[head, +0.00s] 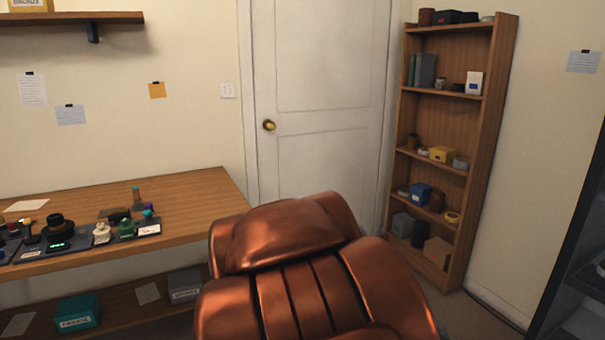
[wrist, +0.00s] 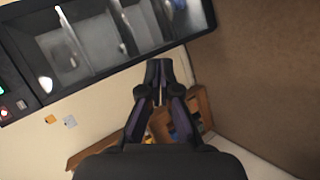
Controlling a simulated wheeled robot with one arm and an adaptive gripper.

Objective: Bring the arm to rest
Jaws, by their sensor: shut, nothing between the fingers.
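My gripper (wrist: 159,70) shows in the wrist view, with its dark fingers together and nothing between them. It is in free air, apart from any surface. In the head view my copper-coloured arm fills the lower middle, and the gripper itself does not show there.
A wooden workbench (head: 205,205) with small lens parts and trays stands at the left. A closed white door (head: 325,75) is behind my arm. A wooden shelf (head: 485,150) with boxes stands at the right. A dark cabinet (head: 570,240) edges the far right. The wrist view shows a dark-framed, glass-fronted unit (wrist: 100,45).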

